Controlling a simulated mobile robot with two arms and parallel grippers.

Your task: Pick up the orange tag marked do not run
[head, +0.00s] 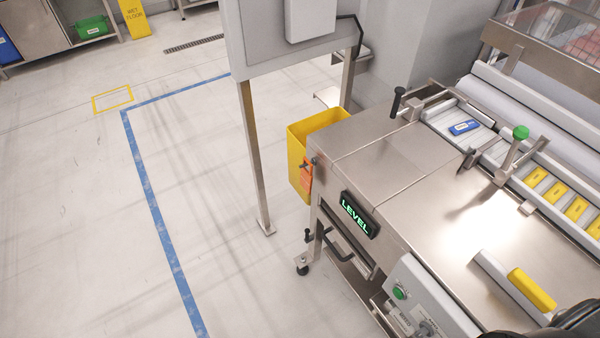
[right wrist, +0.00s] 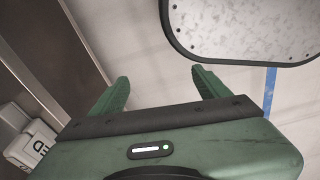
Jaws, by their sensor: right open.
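The orange tag (head: 306,175) hangs at the left end of the steel machine in the head view, in front of the yellow bin (head: 316,135). It is small there and I cannot read its writing. My right gripper (right wrist: 163,86) shows in the right wrist view with its two green fingers apart and nothing between them. The tag cannot be made out in that view. My left gripper is in neither view.
The steel machine top (head: 400,155) carries a black lever and a green-knobbed lever (head: 520,132). A LEVEL display (head: 359,214) sits on its front edge. A steel-legged stand (head: 255,160) is left of the bin. A speckled grey panel (right wrist: 245,25) is near my right gripper.

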